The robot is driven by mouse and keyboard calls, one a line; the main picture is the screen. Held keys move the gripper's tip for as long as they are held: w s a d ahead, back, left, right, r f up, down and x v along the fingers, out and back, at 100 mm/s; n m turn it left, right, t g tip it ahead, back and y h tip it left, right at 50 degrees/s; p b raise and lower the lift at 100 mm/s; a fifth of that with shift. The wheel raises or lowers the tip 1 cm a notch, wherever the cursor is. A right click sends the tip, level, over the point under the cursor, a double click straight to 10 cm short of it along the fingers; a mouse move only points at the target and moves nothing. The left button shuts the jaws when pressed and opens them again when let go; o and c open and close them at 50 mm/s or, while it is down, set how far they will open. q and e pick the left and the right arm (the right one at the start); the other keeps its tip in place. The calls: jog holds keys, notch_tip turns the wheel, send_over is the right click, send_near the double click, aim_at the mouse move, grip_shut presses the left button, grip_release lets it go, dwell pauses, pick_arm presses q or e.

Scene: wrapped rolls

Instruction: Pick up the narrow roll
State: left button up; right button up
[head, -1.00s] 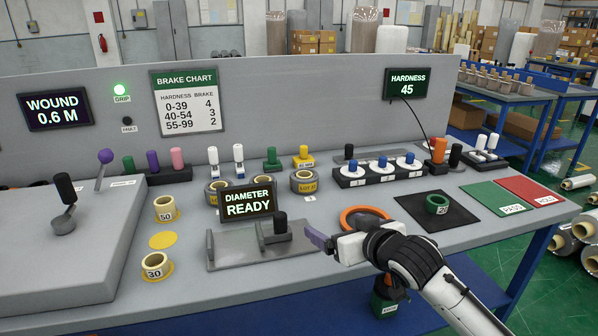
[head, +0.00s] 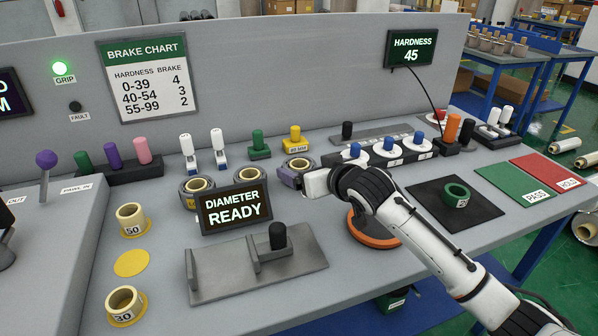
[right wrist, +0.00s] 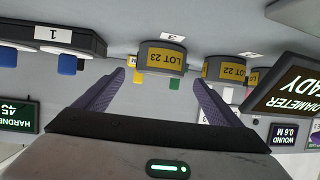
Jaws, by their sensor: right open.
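Three wrapped rolls with pale yellow cores stand in a row: a left one (head: 198,186), a middle one (head: 246,175) partly behind the diameter display, and a right one (head: 299,164). In the right wrist view, which is upside down, the rolls labelled LOT 23 (right wrist: 161,58) and LOT 22 (right wrist: 224,70) show, with another partly hidden. I cannot tell for sure which is narrowest. My right gripper (head: 287,179) is open and empty, low at the right roll's near side. In the wrist view the LOT 23 roll lies ahead between its purple fingers, apart from them. My left gripper is not in view.
The diameter display (head: 235,207) stands close left of the gripper, before the rolls. A grey gauge block (head: 258,262) lies in front. The numbered stand (head: 388,156) with white discs is close right. An orange ring (head: 372,230) lies under my right arm.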

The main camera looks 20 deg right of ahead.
aim_at(296, 162)
jog(key=shift+x, duration=2.65)
jog(key=shift+r, duration=0.15)
jog(key=c, duration=1.2)
jog(key=shift+r, duration=0.1)
jog(key=shift+c, duration=0.7)
